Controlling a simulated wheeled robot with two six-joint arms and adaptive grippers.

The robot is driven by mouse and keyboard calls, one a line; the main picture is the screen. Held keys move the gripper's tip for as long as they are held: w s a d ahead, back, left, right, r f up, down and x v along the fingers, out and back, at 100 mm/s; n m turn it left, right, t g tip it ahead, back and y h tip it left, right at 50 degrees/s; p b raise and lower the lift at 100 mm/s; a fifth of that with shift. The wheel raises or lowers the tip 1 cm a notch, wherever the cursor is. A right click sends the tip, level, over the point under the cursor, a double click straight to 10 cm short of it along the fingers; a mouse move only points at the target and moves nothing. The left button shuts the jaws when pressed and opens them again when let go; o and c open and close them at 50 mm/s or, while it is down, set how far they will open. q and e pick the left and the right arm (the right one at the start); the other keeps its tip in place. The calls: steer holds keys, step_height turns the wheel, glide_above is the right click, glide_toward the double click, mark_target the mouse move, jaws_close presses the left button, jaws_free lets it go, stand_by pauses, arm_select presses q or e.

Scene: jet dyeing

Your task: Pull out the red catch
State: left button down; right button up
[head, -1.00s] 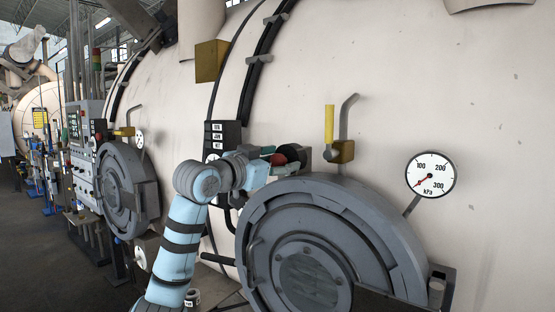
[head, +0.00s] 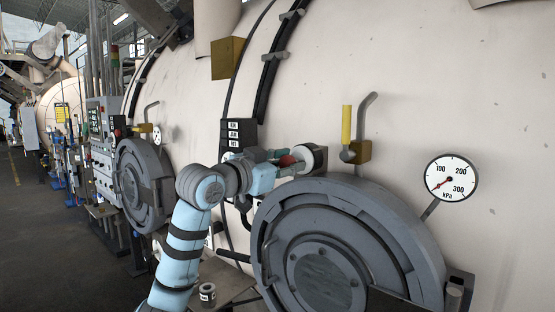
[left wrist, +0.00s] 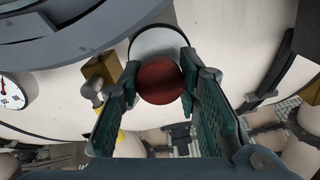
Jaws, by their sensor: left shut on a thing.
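The red catch (head: 287,160) is a round red knob in front of a pale disc (head: 313,157) on the cream vessel wall, just above the big round grey door. My left gripper (head: 284,162) reaches it from the left and is shut on it. In the left wrist view the red catch (left wrist: 161,82) sits between the two green-grey fingers (left wrist: 160,88), with the pale disc (left wrist: 158,44) behind it. The fingers partly hide the knob in the head view. My right gripper is not in view.
The grey round door (head: 345,245) lies just below my left gripper. A yellow-handled valve (head: 347,125) with a bent pipe and a pressure gauge (head: 451,176) stand to the right. A black labelled box (head: 238,134) is just behind the arm.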

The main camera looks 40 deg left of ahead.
arm_select(q)
steer(key=c, duration=1.2)
jaws_free()
steer(key=shift+s, duration=0.2)
steer(key=shift+o, duration=0.2)
steer(key=s, duration=0.7)
steer(key=shift+s+a, duration=0.2)
